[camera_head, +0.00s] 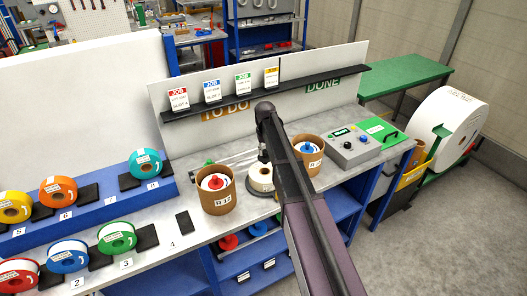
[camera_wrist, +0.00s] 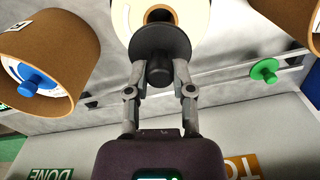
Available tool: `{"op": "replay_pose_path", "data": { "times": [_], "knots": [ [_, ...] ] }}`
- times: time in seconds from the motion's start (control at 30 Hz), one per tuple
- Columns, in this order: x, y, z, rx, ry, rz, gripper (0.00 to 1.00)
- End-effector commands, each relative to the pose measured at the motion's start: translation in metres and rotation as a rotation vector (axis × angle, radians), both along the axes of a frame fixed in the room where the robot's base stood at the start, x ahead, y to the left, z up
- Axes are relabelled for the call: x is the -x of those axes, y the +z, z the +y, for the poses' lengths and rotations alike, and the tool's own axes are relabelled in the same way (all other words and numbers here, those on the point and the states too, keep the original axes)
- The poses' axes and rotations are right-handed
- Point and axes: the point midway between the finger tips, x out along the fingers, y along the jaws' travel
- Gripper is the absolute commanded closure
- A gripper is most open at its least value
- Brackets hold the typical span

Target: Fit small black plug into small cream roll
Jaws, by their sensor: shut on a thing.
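The small cream roll (camera_head: 261,177) stands end-up on a dark round base on the bench, between two brown tubs. In the wrist view the cream roll (camera_wrist: 198,18) is at the top edge, with its brown-lined core opening partly in view. My gripper (camera_wrist: 160,69) is shut on the knob of the small black plug (camera_wrist: 160,44). The plug's round flange covers part of the roll's face, and the opening shows beyond it. The plug is outside the core and off-centre from it; the gap between them cannot be told. In the head view my arm hides most of the plug.
A brown tub (camera_head: 217,204) with a red plug stands left of the roll, another tub (camera_head: 308,167) with a blue plug right. A control box (camera_head: 354,148) is further right. A green plug (camera_wrist: 264,70) lies behind. The job-card shelf (camera_head: 265,92) runs along the back.

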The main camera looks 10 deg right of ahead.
Motion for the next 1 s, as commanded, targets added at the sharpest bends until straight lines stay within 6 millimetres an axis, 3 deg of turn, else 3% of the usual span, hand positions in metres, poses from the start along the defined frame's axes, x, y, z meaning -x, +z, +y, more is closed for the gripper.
{"op": "replay_pose_path", "data": {
  "times": [0.37, 1.0],
  "knots": [
    [0.000, -0.003, 0.002, 0.000, 0.002, 0.000, 0.97],
    [0.000, -0.030, 0.003, 0.000, 0.003, 0.000, 0.97]
  ]
}}
